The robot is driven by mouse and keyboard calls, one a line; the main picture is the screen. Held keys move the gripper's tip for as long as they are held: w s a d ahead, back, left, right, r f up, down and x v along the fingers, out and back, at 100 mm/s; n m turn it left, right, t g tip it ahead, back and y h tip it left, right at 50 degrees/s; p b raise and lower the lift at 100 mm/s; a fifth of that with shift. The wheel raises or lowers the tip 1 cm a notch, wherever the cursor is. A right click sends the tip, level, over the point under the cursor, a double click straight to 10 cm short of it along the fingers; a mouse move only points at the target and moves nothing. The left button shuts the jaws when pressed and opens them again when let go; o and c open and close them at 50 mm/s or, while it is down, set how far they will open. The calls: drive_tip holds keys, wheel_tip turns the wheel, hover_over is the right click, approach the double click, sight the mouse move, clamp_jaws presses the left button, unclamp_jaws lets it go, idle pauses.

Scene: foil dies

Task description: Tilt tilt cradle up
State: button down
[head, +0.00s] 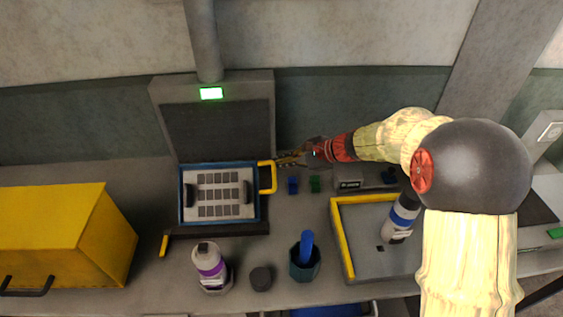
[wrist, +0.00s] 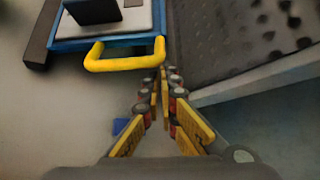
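The tilt cradle (head: 181,205) is a blue-edged frame on the bench, holding a pale plate with dark squares and black grips. It sits in front of an upright grey panel. A yellow loop handle (head: 274,178) sticks out from its right side. In the wrist view the handle (wrist: 125,66) is left of and just beyond my fingertips. My gripper (head: 283,161) is at the handle's far right corner. Its yellow fingers (wrist: 160,76) lie close together there. I cannot tell whether they touch or hold the handle.
A green-lit display (head: 211,93) tops the panel (head: 218,131). Small blue (head: 293,185) and green (head: 315,184) blocks lie below my gripper. A purple-banded bottle (head: 209,267), a dark cup (head: 304,264) and a yellow box (head: 60,235) stand nearby. A yellow-edged tray (head: 342,240) is at right.

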sight(273, 166)
drive_tip(key=shift+s+a+r+p, duration=0.1)
drive_tip(key=shift+s+r+p, duration=0.2)
drive_tip(key=shift+s+r, duration=0.5)
drive_tip(key=shift+s+a+r+p, duration=0.1)
drive_tip(key=shift+s+r+p, duration=0.2)
drive_tip(key=shift+s+r, duration=0.45)
drive_tip(key=shift+s+f, duration=0.2)
drive_tip(key=shift+d, duration=0.1)
